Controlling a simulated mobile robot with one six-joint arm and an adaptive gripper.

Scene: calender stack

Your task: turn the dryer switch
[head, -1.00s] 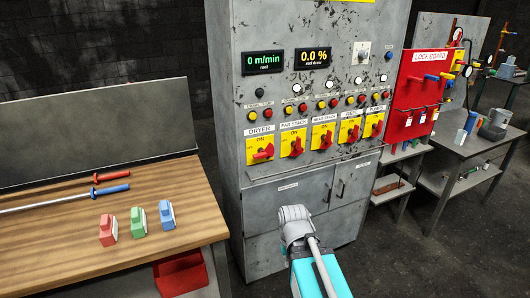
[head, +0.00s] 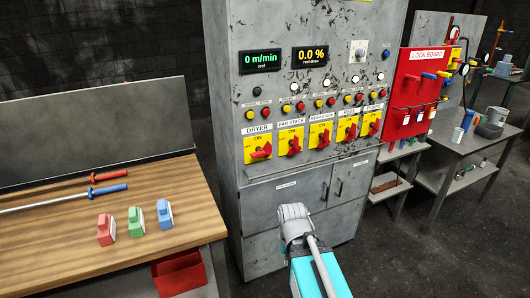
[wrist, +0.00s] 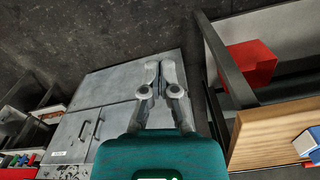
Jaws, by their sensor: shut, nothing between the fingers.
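The dryer switch (head: 262,152) is a red rotary handle on a yellow plate under a DRYER label, at the left end of a row of similar switches on the grey cabinet (head: 285,192). Its handle looks tilted. Exactly where it points is too small to read. My gripper (wrist: 160,68) shows in the wrist view with its two grey fingers together, empty and apart from the switch. In the head view my arm is low in front of the cabinet, below the switch row, and the fingers cannot be made out. The wrist view does not show the switch.
A wooden bench (head: 60,245) at left holds rods and red, green and blue blocks. A red bin (head: 180,274) is below it. The lock board (head: 412,100) and a side table (head: 465,150) stand at right. Open floor lies right of my arm.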

